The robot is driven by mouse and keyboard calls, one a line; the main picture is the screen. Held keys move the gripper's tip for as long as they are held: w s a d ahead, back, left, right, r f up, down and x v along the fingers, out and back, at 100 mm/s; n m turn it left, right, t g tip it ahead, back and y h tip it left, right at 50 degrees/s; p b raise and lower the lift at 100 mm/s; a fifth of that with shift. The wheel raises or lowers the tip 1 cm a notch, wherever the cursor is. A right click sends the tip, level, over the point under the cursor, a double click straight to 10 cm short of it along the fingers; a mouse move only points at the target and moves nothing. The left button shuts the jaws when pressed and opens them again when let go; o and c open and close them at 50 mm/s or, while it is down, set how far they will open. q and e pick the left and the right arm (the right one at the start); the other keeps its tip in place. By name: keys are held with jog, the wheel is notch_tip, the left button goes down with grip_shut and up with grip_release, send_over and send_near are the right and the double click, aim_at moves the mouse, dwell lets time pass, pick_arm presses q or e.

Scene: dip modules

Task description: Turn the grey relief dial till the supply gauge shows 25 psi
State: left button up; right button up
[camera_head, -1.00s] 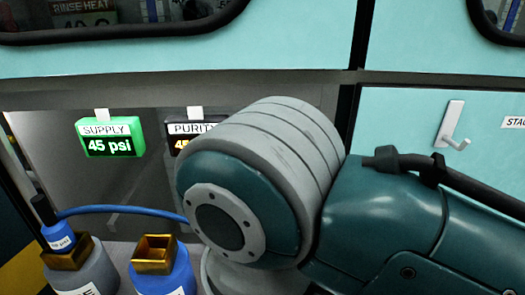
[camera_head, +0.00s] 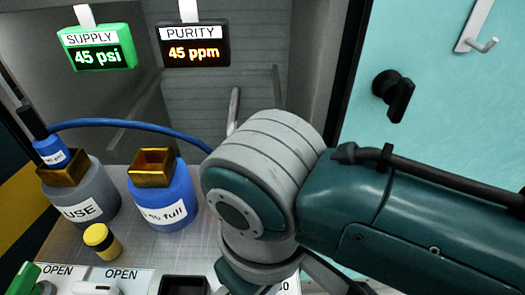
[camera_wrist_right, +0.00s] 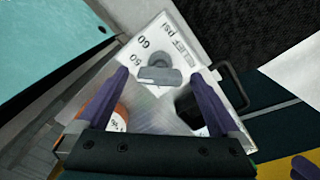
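The supply gauge (camera_head: 97,50) is a green box at the upper left of the head view and reads 45 psi. The grey relief dial (camera_wrist_right: 160,76) shows in the right wrist view on a white plate (camera_wrist_right: 188,42) lettered "RELIEF psi", with 50 and 60 readable. My right gripper (camera_wrist_right: 163,72) is open, its two purple fingers on either side of the dial in the picture, with gaps showing; I cannot tell how far above it they are. In the head view my right arm hides the dial. My left gripper is not in view.
A purity gauge (camera_head: 194,46) reads 45 ppm. A grey bottle (camera_head: 84,200) and a blue bottle (camera_head: 165,200) stand left of my right arm, with a blue hose (camera_head: 120,124) behind. A yellow-and-black knob (camera_head: 102,241) sits in front. A black handle (camera_head: 396,95) is on the turquoise panel.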

jog(key=c, duration=1.4)
jog(key=shift+o, duration=0.2)
jog(key=shift+r+n, duration=0.1)
jog(key=shift+n, duration=0.2)
jog(key=shift+n+p, duration=1.05)
jog(key=shift+n, duration=0.15)
jog(key=n+p, duration=0.1)
jog(key=n, duration=0.3)
jog(key=shift+n+p, duration=0.3)
jog(key=n, duration=0.4)
jog(key=shift+n+p, duration=0.3)
jog(key=shift+p, duration=0.05)
jog(key=n, duration=0.5)
jog(key=shift+n, duration=0.3)
jog(key=shift+a, duration=0.1)
